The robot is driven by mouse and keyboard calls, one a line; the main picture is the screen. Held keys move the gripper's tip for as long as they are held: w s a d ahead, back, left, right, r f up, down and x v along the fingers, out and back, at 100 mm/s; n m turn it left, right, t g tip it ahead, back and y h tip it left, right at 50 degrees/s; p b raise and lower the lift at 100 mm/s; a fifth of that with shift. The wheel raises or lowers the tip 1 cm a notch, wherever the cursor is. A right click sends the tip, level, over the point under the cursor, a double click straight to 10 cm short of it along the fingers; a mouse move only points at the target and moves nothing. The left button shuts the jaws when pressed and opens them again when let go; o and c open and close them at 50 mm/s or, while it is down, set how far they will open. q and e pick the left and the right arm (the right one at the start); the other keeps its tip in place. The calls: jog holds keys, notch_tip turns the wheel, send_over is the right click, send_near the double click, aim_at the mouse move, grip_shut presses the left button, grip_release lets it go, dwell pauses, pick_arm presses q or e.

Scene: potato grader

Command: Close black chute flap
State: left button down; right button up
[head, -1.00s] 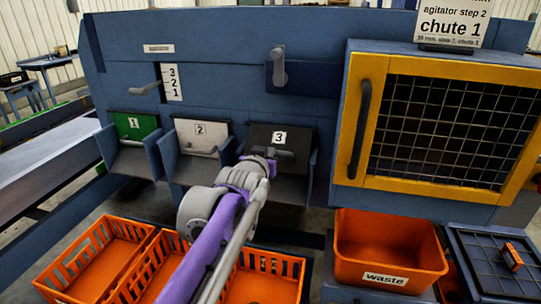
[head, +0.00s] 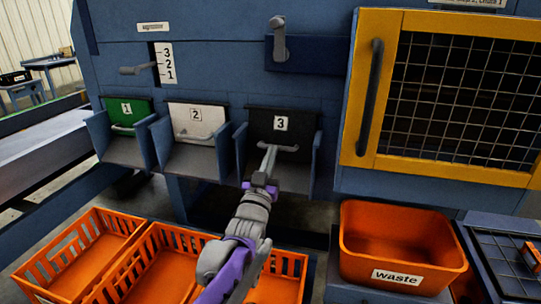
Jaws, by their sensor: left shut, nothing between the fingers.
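The black chute flap (head: 295,131), marked 3, stands at the back of the rightmost of the three chutes, with a grey bar handle (head: 288,148) across its lower part. I cannot tell exactly how far it is tilted. My left gripper (head: 268,160) reaches up from below into this chute. Its fingers are shut with nothing between them, and the tip is at the left end of the handle, partly covering it. Whether it touches the handle or flap is unclear. My right gripper is not in view.
The white flap (head: 197,117), marked 2, and green flap (head: 127,108), marked 1, are to the left. Orange crates (head: 75,262) stand below the chutes. An orange waste bin (head: 400,245) and a yellow-framed mesh door (head: 372,160) are at the right.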

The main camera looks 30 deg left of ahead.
aim_at(278, 144)
pick_arm(q)
jog(key=shift+w+a+f, duration=0.15)
jog(key=shift+w+f, duration=0.4)
jog(key=shift+w, duration=0.05)
jog(key=shift+w+a+f, duration=0.15)
jog(key=shift+w+f, duration=0.4)
jog(key=shift+w, duration=0.05)
